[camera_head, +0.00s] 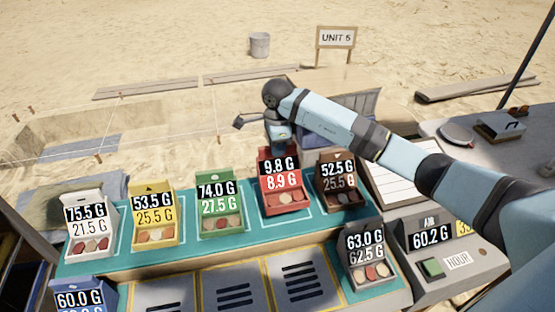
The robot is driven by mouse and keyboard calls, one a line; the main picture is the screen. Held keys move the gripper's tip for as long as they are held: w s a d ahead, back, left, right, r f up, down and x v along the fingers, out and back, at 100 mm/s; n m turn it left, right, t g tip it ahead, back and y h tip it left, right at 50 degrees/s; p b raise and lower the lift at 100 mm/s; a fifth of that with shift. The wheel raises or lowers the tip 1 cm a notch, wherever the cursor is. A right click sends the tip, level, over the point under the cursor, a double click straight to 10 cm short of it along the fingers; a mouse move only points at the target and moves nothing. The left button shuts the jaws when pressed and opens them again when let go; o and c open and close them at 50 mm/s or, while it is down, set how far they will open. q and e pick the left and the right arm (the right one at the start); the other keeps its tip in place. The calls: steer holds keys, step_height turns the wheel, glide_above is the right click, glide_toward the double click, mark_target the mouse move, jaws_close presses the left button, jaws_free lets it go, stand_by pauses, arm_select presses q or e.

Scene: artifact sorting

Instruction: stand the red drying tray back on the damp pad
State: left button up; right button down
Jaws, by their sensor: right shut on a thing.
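The red drying tray (286,202) is in the back row, between the green tray (220,222) and the brown tray (341,196). It looks upright, with small round pieces at its front and a label reading 9.8 G over 8.9 G. My right gripper (280,150) comes down from above and behind it and is shut on its back edge; the fingertips are mostly hidden. The tray is at the teal strip (255,232), which I take as the pad; I cannot tell whether its base touches. My left gripper is out of view.
White (90,240) and yellow (154,232) trays stand to the left on the teal strip. A grey tray (368,270) is at front right, a blue one (80,295) at front left. A grey device (432,262) reading 60.2 G is at right. Slotted grey panels (233,294) in front are empty.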

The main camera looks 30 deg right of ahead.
mark_target(277, 161)
step_height(277, 161, down, 5)
steer(key=shift+f, duration=0.15)
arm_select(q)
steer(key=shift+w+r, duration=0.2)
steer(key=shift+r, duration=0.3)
arm_select(e)
steer(key=shift+f, duration=0.2)
steer(key=c, duration=1.1)
jaws_free()
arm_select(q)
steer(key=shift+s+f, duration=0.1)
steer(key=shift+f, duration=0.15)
